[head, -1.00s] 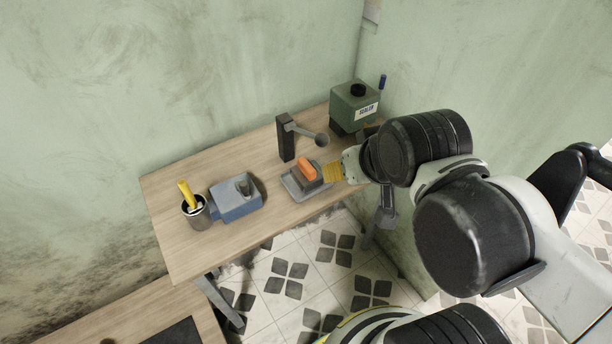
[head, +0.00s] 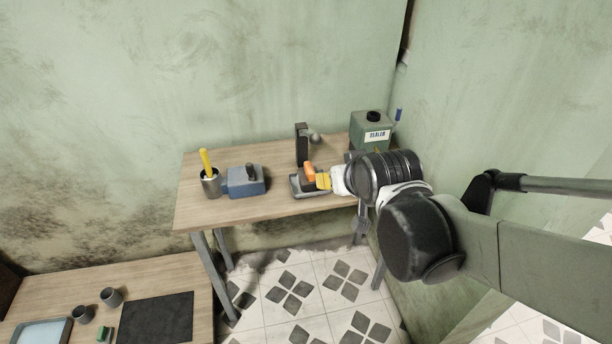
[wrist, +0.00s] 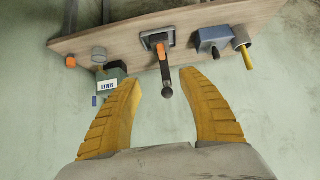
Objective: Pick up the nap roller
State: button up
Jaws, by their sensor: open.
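An orange-topped piece with a dark base (head: 309,171) sits on a grey tray (head: 296,188) on the wooden table. It is the likeliest nap roller, but its shape is too small to be sure. In the wrist view its orange part (wrist: 161,50) shows upper middle, beyond my fingertips and roughly between them. My gripper (head: 323,181) looks close beside it, at its right in the head view. In the wrist view my gripper (wrist: 161,80) is open, with nothing held between the yellow fingers. The gap to the piece is unclear.
A dark stand (head: 301,145) with a round end stands behind the tray. A blue box-like tool (head: 245,183) and a cup (head: 211,184) with a yellow handle are left. The table's front edge (head: 270,216) is clear.

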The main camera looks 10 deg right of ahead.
jog(key=w+f+t+b, duration=0.2)
jog(key=w+f+b, duration=0.1)
jog(key=w+f, duration=0.5)
jog(key=t+b, duration=0.2)
send_near(311, 172)
jog(key=w+f, duration=0.1)
jog(key=w, duration=0.1)
jog(key=x, duration=0.4)
jog(key=shift+w+a+f, duration=0.1)
jog(key=shift+w+f, duration=0.15)
jog(key=shift+f, duration=0.05)
jog(key=b+x, duration=0.1)
jog(key=x, duration=0.2)
jog(key=b+x, duration=0.1)
jog(key=x, duration=0.1)
jog(key=shift+w+b, duration=0.35)
jog(key=shift+w, duration=0.1)
jog(key=shift+r, duration=0.1)
grip_shut()
